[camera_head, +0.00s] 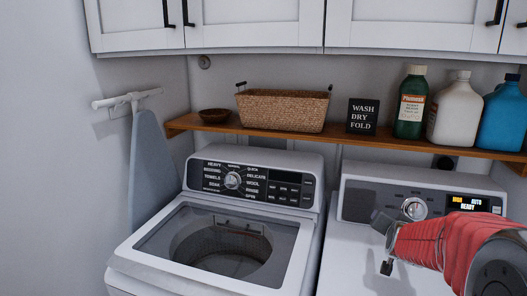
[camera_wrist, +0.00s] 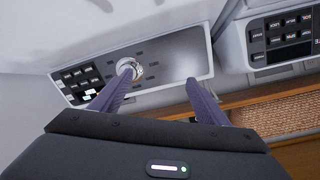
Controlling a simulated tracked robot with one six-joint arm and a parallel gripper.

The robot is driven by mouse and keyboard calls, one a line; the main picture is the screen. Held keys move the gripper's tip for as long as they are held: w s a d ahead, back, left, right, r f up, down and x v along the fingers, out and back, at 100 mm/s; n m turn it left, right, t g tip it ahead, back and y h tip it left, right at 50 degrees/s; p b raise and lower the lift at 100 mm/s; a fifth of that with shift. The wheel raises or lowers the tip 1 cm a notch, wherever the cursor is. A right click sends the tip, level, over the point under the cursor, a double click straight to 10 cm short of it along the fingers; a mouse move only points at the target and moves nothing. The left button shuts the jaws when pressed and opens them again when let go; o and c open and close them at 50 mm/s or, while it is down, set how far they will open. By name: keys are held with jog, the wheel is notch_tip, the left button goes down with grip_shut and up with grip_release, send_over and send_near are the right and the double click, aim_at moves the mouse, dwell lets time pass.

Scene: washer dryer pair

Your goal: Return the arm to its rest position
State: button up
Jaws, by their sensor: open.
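My arm, with a red sleeve (camera_head: 430,240), reaches in from the lower right over the dryer top in the head view. My gripper (camera_head: 380,243) is at its left end, in front of the dryer's control panel (camera_head: 371,206). In the wrist view my gripper (camera_wrist: 162,78) has its two dark fingers spread apart, with nothing between them. The dryer knob (camera_wrist: 129,68) shows beyond the left fingertip; the knob also shows in the head view (camera_head: 414,208), just above my arm. I cannot tell whether a finger touches the panel.
The washer (camera_head: 120,267) stands left, its drum visible through the top. Above runs a wooden shelf (camera_head: 350,139) with a wicker basket (camera_head: 283,112), small bowl (camera_head: 213,115), sign (camera_head: 362,116) and bottles (camera_head: 411,103). Cabinets (camera_head: 255,22) hang higher. An ironing board (camera_head: 150,170) hangs left.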

jog(key=s+a+r+n+g+y, duration=0.3)
jog(key=s+a+n, duration=0.2)
jog(key=s+a, duration=1)
jog(key=s+a+f+n+g, duration=0.1)
jog(key=s+a+n, duration=0.1)
jog(key=s, duration=0.7)
jog(key=s+a+f+n+g+y, duration=0.1)
jog(key=s+a, duration=0.3)
jog(key=s, duration=0.6)
jog(key=shift+a+f+n+g+y, duration=0.3)
jog(key=shift+a+f+n+g, duration=0.1)
jog(key=shift+f+g, duration=0.25)
jog(key=shift+c, duration=0.2)
